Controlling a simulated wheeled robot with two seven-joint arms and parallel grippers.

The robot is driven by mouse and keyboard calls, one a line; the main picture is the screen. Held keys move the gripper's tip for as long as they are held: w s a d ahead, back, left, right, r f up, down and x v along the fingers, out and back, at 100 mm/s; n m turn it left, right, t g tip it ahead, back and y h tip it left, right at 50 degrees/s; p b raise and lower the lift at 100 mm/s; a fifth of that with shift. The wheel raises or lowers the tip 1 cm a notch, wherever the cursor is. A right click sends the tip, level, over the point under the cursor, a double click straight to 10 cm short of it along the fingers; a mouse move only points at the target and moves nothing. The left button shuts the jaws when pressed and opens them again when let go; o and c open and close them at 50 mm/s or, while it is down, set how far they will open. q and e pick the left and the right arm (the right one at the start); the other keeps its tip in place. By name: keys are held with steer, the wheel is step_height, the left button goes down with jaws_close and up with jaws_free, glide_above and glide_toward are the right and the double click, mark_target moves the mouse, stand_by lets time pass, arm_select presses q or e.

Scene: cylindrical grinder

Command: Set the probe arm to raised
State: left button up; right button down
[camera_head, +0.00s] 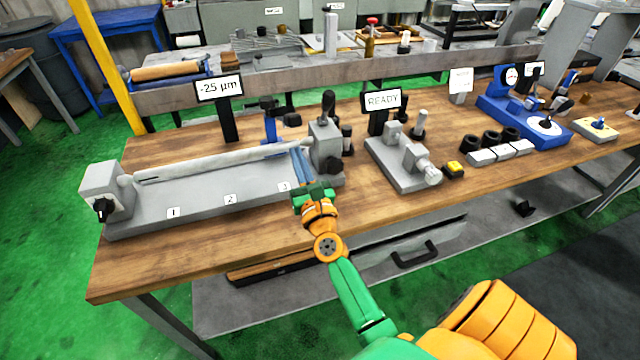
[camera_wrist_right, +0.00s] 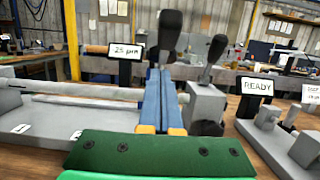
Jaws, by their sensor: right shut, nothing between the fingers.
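A blue stand with dark parts at its top (camera_head: 270,124), which looks like the probe, stands behind the shaft of the grey bench fixture (camera_head: 215,198). I cannot tell clearly whether its arm is up or down. My right gripper (camera_head: 299,152) reaches over the fixture's right end, just left of the grey end block (camera_head: 323,145). Its blue fingers are together and empty, pointing away from me; they also show in the right wrist view (camera_wrist_right: 163,90). There, a black-knobbed lever (camera_wrist_right: 170,35) rises behind the fingertips; contact cannot be told. My left gripper is out of view.
The end block carries a black-knobbed lever (camera_head: 328,103). A READY sign (camera_head: 382,99) and a small grey device (camera_head: 403,165) stand to the right. The front-left wooden tabletop is clear.

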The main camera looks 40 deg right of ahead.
steer(key=s+a+r, duration=0.2)
steer(key=s+a, duration=0.1)
steer(key=s, duration=0.6)
steer(key=shift+r, duration=0.25)
steer(key=shift+a, duration=0.1)
